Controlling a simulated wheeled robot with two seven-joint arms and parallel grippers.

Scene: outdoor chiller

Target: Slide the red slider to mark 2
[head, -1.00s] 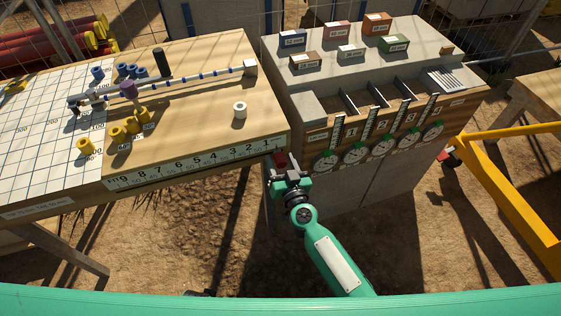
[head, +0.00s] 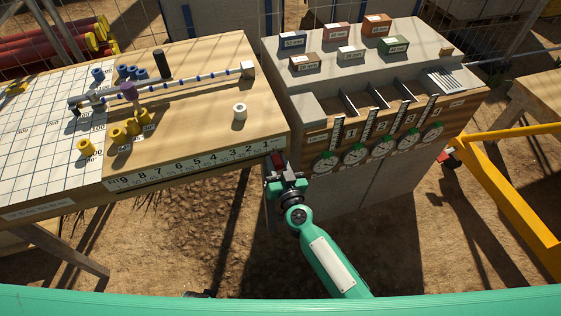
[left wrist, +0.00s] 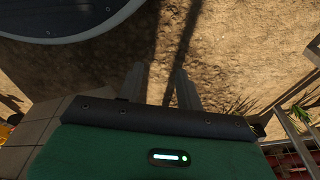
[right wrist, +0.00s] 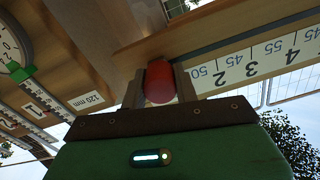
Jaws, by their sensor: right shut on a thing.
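The red slider (right wrist: 159,82) is between the fingers of my right gripper (right wrist: 159,88), which is shut on it. In the right wrist view, it sits beside the number strip (right wrist: 262,58), left of the printed 2, and the 1 is not visible there. In the head view the red slider (head: 277,159) is at the right end of the strip (head: 195,164) on the table's front edge, near the 1. My right gripper (head: 280,175) reaches it from the front. My left gripper (left wrist: 160,85) is open and empty above the ground in the left wrist view.
The wooden table (head: 200,110) holds yellow and blue pieces, a white ring (head: 240,111) and a beaded rod. Right of it stands a block with dials (head: 382,147) and labelled boxes. A yellow frame (head: 510,195) is further right. Bare ground lies in front.

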